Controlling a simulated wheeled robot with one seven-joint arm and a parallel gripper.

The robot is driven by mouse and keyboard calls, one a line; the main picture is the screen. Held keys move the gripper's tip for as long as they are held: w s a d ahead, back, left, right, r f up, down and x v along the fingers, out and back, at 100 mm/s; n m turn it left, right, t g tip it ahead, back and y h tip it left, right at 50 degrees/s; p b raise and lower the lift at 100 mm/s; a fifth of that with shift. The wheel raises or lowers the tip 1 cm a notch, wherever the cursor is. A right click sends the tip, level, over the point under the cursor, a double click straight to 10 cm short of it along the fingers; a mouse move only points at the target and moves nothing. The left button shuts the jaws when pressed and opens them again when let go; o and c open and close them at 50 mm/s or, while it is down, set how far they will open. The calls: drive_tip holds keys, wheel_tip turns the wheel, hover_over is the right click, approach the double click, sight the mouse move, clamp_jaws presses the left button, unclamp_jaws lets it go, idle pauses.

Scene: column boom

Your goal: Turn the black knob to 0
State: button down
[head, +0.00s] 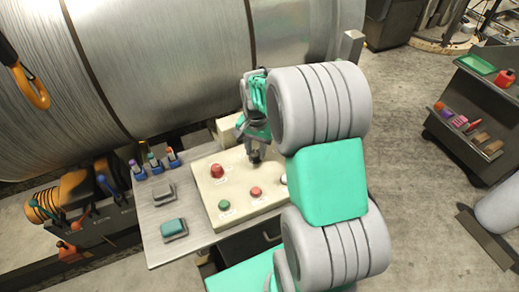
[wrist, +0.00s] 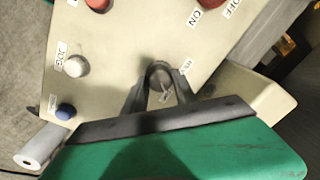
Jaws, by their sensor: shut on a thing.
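The cream control panel (head: 238,205) lies on a grey bench. My gripper (head: 256,158) reaches down to its far right part, and the arm covers the panel's right side. In the wrist view my gripper (wrist: 158,88) has its two dark fingers on either side of the dark knob (wrist: 159,72), shut on it. The knob's top shows only partly between the fingers. A small white label (wrist: 186,67) beside it is too small to read. Which mark the knob points to cannot be told.
In the wrist view, a white JOG button (wrist: 76,66) and a blue button (wrist: 65,111) stand left of the knob. The head view shows a red button (head: 217,171), a green button (head: 224,205) and a smaller red button (head: 256,192).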

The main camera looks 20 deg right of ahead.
sight(257, 152)
drive_tip(key=n+b, duration=0.2)
drive_tip(key=n, duration=0.4)
drive_tip(key=shift+n, duration=0.4)
idle(0.3)
drive_tip(key=c, duration=1.1)
unclamp_jaws()
drive_tip(key=shift+s+d, duration=0.15)
drive_tip(key=shift+o, duration=0.5)
wheel_tip(257, 152, up, 8)
drive_tip(key=shift+d+f+b, duration=0.1)
drive_tip(key=shift+b, duration=0.5)
